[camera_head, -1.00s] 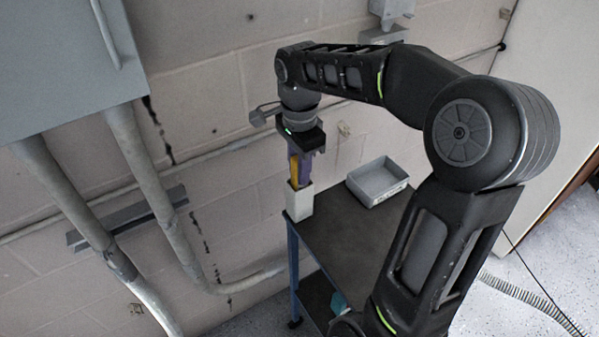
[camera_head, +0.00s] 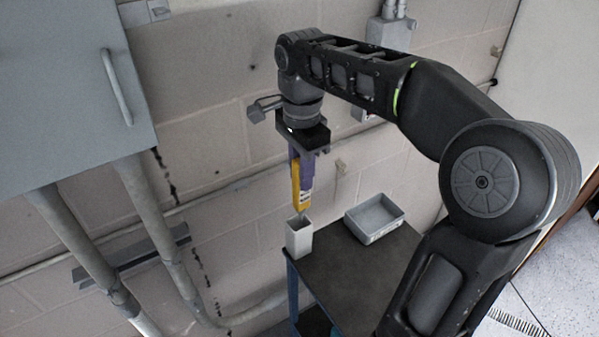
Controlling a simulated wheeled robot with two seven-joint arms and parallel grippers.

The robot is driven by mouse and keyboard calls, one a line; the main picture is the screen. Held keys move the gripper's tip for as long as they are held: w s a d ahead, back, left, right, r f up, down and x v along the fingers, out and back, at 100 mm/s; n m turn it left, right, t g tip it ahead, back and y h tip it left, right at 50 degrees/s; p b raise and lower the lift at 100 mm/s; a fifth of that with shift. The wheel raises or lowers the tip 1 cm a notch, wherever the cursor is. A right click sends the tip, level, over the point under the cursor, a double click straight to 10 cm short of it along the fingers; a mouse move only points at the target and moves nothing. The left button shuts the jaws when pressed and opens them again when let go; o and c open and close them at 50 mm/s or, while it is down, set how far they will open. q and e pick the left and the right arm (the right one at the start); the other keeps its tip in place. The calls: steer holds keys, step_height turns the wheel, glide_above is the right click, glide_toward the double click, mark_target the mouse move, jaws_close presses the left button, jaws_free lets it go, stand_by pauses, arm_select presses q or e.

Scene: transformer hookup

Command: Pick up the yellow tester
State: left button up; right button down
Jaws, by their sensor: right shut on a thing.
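The yellow tester (camera_head: 296,185) hangs upright below my right gripper (camera_head: 303,158), with its thin lower tip just above the mouth of a white square holder (camera_head: 299,238). My right gripper points down and is shut on the tester's upper part; purple finger parts show beside it. The holder stands at the back left corner of the dark table (camera_head: 345,272). My left gripper is not in view.
A grey open tray (camera_head: 374,218) sits on the table, right of the holder. A grey cabinet (camera_head: 65,85) with a handle and conduits (camera_head: 155,230) is on the wall at left. The table's middle is clear.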

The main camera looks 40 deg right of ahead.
arm_select(q)
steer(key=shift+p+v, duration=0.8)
steer(key=shift+p, duration=0.35)
arm_select(e)
steer(key=s+a, duration=0.2)
steer(key=s, duration=1.7)
steer(key=shift+f, duration=0.2)
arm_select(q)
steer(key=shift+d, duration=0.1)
arm_select(e)
steer(key=shift+w, duration=0.1)
